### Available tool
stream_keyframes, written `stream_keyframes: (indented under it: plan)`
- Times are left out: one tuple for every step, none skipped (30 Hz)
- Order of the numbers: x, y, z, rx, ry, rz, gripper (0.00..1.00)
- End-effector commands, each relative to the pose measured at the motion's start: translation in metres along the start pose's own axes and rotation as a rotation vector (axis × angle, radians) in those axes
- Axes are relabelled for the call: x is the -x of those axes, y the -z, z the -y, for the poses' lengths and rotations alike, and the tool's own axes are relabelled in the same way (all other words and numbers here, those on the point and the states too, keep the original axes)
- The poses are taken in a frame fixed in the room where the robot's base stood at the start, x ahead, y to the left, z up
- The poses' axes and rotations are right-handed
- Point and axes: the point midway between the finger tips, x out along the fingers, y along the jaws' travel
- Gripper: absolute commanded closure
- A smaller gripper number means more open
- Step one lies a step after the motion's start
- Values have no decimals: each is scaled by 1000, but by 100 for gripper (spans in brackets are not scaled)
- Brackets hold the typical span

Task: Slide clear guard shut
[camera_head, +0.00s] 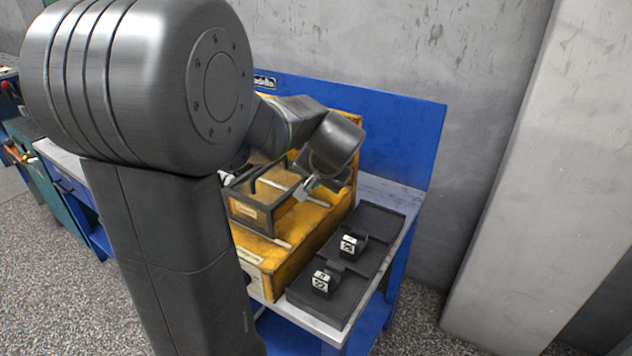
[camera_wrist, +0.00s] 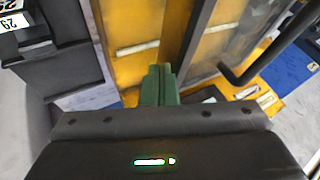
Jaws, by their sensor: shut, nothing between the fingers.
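The clear guard (camera_head: 256,212) is a dark-framed box with see-through panels on top of the yellow machine housing. It sits toward the left of the housing, with bare yellow surface and pale rails to its right. In the wrist view its dark frame edge (camera_wrist: 197,42) runs just right of my fingers, and its black bar handle (camera_wrist: 268,62) is farther right.
A black tray (camera_head: 375,222) with two small labelled black blocks (camera_head: 349,245) (camera_head: 322,283) lies right of the housing on the bench. The blue back panel (camera_head: 405,135) stands behind. My arm hides the bench's left part in the head view.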

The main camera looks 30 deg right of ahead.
Motion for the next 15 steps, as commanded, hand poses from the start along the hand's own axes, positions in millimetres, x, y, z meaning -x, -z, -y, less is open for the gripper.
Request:
stream_keyframes:
  plan:
    - [-1,0,2,1,0,1,100]
    - [-2,0,4,2,1,1,100]
    - [-3,0,8,3,1,1,100]
    - [-5,0,11,4,1,2,100]
    - [-7,0,15,3,2,2,100]
    - [-10,0,22,5,3,3,100]
    - [-12,0,27,5,3,3,100]
    - [-15,0,32,6,2,3,100]
    - [-19,0,40,6,2,5,100]
    - [-23,0,47,7,3,5,100]
    - [-26,0,53,6,2,5,100]
    - [-30,0,62,7,3,5,100]
    - [-34,0,69,7,3,5,100]
    - [-37,-1,75,7,2,6,100]
    - [-42,-1,84,7,2,5,100]
